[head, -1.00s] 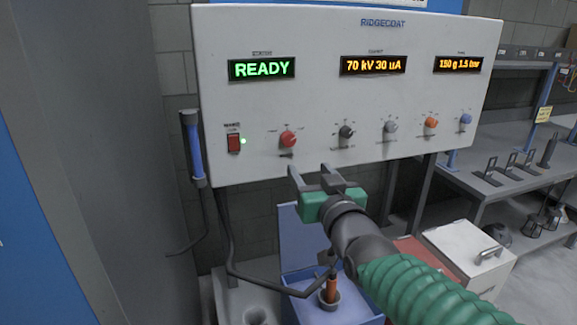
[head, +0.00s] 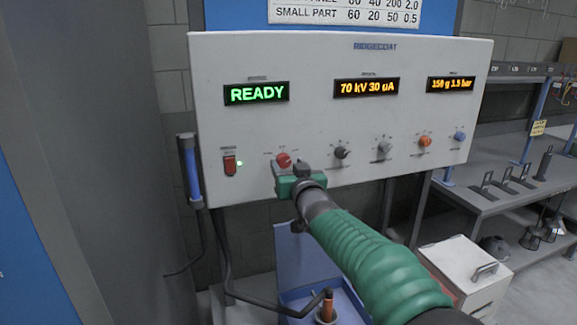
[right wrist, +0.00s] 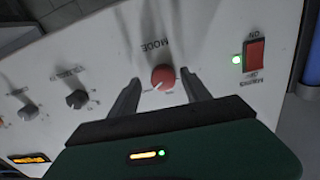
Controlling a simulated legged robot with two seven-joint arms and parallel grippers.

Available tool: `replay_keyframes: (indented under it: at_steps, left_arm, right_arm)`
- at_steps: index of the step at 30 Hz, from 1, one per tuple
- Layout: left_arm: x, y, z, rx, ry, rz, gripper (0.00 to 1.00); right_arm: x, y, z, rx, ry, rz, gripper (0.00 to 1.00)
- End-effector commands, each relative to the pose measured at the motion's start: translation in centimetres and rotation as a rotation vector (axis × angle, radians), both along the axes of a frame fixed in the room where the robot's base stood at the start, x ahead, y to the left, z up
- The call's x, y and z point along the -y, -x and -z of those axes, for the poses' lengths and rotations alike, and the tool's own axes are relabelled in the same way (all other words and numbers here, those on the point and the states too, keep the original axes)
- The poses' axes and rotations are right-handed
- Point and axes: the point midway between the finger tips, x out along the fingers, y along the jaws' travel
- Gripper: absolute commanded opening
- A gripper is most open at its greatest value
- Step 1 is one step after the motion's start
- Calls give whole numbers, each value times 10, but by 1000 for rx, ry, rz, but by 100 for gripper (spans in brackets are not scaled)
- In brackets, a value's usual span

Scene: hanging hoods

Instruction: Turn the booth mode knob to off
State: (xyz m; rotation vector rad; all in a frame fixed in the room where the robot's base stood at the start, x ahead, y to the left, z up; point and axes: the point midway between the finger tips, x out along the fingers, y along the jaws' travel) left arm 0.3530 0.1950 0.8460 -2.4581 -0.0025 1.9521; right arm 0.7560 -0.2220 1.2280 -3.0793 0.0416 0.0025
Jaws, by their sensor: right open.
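The red mode knob (head: 283,160) is on the lower left of the white control panel (head: 320,120). It also shows in the right wrist view (right wrist: 163,77), under the upside-down word MODE, with a pale pointer mark on its face. My right gripper (head: 289,166) is at the panel just in front of the knob. In the right wrist view its two open fingers (right wrist: 160,88) stand on either side of the knob, with a gap visible at each side. The small labels around the knob are too blurred to read. My left gripper is not in view.
A red mains switch (head: 230,165) with a green light sits left of the knob. A black knob (head: 341,152), a grey knob (head: 384,147), an orange knob (head: 425,141) and a blue knob (head: 460,137) line up to the right. The display (head: 256,93) reads READY.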

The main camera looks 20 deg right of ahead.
Motion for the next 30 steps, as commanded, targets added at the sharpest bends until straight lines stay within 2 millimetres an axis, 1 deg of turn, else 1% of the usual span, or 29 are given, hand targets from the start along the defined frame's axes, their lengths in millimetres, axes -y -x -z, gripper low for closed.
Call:
replay_keyframes:
  at_steps: [2, 12, 14, 15, 23, 30]
  left_arm:
    - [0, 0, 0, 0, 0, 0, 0]
    - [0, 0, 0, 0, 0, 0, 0]
    - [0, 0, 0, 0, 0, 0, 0]
    - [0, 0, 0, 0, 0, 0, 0]
    - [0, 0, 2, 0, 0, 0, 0]
    - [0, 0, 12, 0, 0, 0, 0]
  right_arm:
    - [0, 0, 0, 1, 0, -1, 55]
    - [-1, 0, 0, 0, 0, -2, 10]
    - [-1, 0, 0, -1, 0, -2, 2]
    - [-1, 0, 1, -1, 0, -2, 0]
    - [-1, 0, 2, -1, 17, -1, 0]
    - [-1, 0, 4, 3, 113, -2, 0]
